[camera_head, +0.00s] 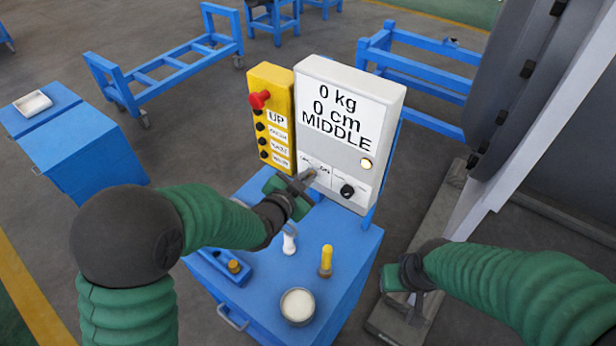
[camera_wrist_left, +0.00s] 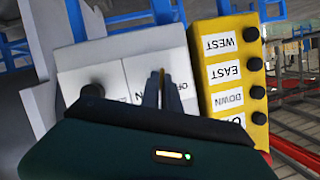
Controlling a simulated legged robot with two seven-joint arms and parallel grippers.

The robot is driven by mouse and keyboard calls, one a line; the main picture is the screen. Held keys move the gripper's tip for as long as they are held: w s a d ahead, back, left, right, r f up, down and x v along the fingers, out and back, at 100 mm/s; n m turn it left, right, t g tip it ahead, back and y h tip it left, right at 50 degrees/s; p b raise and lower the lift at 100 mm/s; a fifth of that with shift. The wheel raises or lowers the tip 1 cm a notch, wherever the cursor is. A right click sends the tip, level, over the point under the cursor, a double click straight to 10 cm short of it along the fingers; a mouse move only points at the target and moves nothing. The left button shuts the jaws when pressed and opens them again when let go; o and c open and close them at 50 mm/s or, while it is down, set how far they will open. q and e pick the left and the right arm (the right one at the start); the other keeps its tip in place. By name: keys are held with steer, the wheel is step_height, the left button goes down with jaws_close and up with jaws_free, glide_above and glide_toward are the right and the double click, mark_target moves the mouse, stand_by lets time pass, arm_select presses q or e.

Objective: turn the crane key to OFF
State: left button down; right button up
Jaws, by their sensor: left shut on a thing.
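The crane control box (camera_head: 345,130) is white, with a display reading 0 kg, 0 cm, MIDDLE. Its lower panel has the key switch with ON and OFF labels at left; the wrist view shows this panel (camera_wrist_left: 130,85) upside down. My left gripper (camera_head: 308,177) is at the switch, its fingers (camera_wrist_left: 163,92) closed together on the crane key. The key is almost wholly hidden by the fingers, so its angle cannot be read. A round lamp (camera_head: 366,163) on the box looks lit. My right gripper (camera_head: 415,308) hangs low at right, away from the box; its jaws are unclear.
A yellow button pendant (camera_head: 271,118) with a red stop button (camera_head: 259,99) stands directly left of the box. A black knob (camera_head: 347,190) is right of the key switch. The blue cart (camera_head: 335,240) below holds bottles and a round container (camera_head: 297,306). A large grey shell stands at right.

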arm_select(q)
steer(key=shift+w+a+f+n+g+h+p, duration=0.15)
steer(key=shift+n+g+h+p, duration=0.6)
steer(key=shift+n+p, duration=0.9)
steer(key=shift+s+a+f+n+g+h+p, duration=0.15)
steer(key=shift+n+g+h+p, duration=0.3)
steer(key=shift+n+h+p, duration=1.15)
steer(key=shift+w+a+f+n+g+h+p, duration=0.15)
steer(key=shift+n+g+h+p, duration=0.35)
steer(key=shift+n+p, duration=1.2)
steer(key=shift+m+p, duration=0.25)
steer(key=shift+p, duration=0.1)
steer(key=c, duration=1.6)
jaws_free()
steer(key=shift+w+d, duration=0.1)
steer(key=shift+w, duration=0.05)
steer(key=shift+r, duration=0.1)
